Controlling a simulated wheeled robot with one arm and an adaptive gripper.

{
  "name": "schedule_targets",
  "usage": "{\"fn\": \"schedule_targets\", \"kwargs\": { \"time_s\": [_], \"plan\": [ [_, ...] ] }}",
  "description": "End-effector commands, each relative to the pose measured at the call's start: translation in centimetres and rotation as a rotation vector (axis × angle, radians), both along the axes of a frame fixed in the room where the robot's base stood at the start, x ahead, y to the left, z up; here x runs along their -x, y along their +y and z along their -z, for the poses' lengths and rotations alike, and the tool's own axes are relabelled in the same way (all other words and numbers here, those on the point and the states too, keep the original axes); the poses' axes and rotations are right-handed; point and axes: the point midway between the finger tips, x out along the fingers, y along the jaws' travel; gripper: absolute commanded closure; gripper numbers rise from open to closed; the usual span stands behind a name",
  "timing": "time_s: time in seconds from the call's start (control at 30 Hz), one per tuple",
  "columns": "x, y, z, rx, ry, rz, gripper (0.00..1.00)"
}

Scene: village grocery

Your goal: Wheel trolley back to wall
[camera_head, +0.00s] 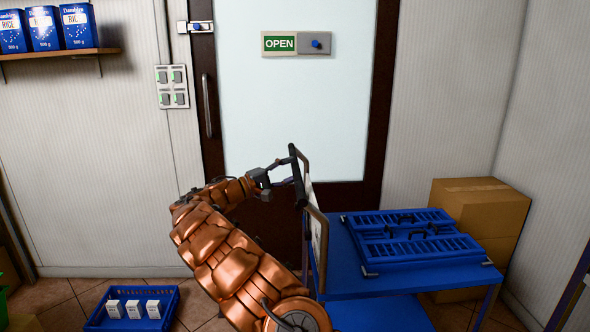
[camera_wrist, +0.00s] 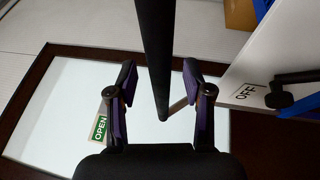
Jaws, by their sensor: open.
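The blue trolley (camera_head: 358,262) stands at the right, in front of the door. Its upright black handle bar (camera_head: 298,175) is at its left end, beside a pale end panel. My gripper (camera_head: 286,173) is open at the handle from the left. In the wrist view the bar (camera_wrist: 155,45) runs between the two spread fingers of my gripper (camera_wrist: 158,68), with gaps on both sides; whether it is fully inside the jaws I cannot tell. The panel (camera_wrist: 235,88) there carries an "OFF" label and a black knob-like part (camera_wrist: 280,98). The wall (camera_head: 440,95) is behind the trolley.
A blue folded crate (camera_head: 410,268) lies on the trolley top. A cardboard box (camera_head: 487,195) stands behind it in the corner. A blue basket (camera_head: 95,320) with white cartons is on the floor at lower left. The door (camera_head: 290,110) shows an "OPEN" sign.

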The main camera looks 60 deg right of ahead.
Motion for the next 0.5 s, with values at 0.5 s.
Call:
{"fn": "schedule_targets", "kwargs": {
  "time_s": [0.5],
  "plan": [
    [1.0,-1.9,-0.4,-0.001,0.0,0.0,0.49]
  ]
}}
